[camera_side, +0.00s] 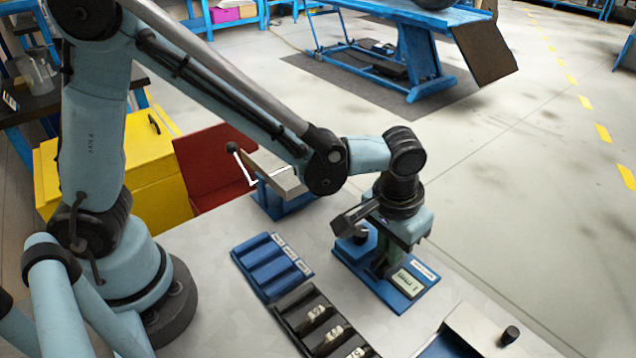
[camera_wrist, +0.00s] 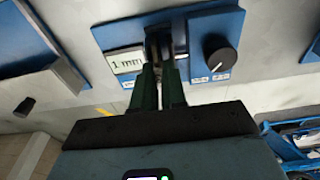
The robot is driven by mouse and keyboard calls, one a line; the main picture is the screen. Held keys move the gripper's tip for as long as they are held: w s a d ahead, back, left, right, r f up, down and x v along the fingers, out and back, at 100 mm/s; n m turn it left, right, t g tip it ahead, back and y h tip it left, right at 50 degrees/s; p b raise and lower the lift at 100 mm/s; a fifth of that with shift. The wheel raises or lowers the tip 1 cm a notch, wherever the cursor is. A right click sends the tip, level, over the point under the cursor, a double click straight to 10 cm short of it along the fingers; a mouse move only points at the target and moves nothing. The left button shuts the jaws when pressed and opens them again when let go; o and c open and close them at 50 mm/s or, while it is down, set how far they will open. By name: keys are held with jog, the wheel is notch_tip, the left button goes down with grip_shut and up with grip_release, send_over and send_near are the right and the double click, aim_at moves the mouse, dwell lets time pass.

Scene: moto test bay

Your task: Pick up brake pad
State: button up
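My gripper (camera_wrist: 158,68) points down at a blue gauge device (camera_side: 425,283) on the bench. The device has a small display (camera_side: 405,283), which reads in mm in the wrist view (camera_wrist: 127,62), and a black knob (camera_wrist: 217,50). The two green fingers close in on dark upright parts (camera_wrist: 165,45) at the middle of the device. I cannot tell whether a brake pad is between the fingertips. Pale brake pads (camera_side: 335,333) lie in slots of a black tray (camera_side: 293,297); the slot at its far end looks empty.
A blue tray (camera_side: 255,250) with white labels and empty-looking slots lies left of the device. A blue-based fixture with a lever (camera_side: 283,195) stands behind it. A metal-topped box with a black knob (camera_side: 510,335) is at the front right. The bench right edge is close to the device.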

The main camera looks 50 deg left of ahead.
grip_shut()
jog(key=shift+r, duration=0.1)
jog(key=shift+r, duration=0.5)
notch_tip(320, 180, up, 3)
jog(key=shift+r, duration=0.1)
jog(key=s+d+r, duration=0.6)
jog(key=s, duration=0.3)
jog(key=w+a+r+n, duration=0.25)
jog(key=a+n, duration=0.25)
jog(key=a, duration=0.5)
jog(key=w+a+r+n+g+y, duration=0.1)
jog(key=w+a+n, duration=0.25)
jog(key=a, duration=0.75)
jog(key=w+a+r+n, duration=0.1)
jog(key=w+a+n, duration=0.1)
jog(key=a+n, duration=0.6)
jog(key=shift+s+a+f+m, duration=0.1)
jog(key=shift+a+f+m, duration=0.3)
jog(key=shift+f, duration=0.55)
jog(key=shift+s+a+f+m, duration=0.1)
jog(key=shift+a+f+m, duration=0.25)
jog(key=shift+f, duration=0.6)
jog(key=shift+a+f+m, duration=0.25)
jog(key=shift+f+m, duration=0.25)
jog(key=shift+f, duration=0.45)
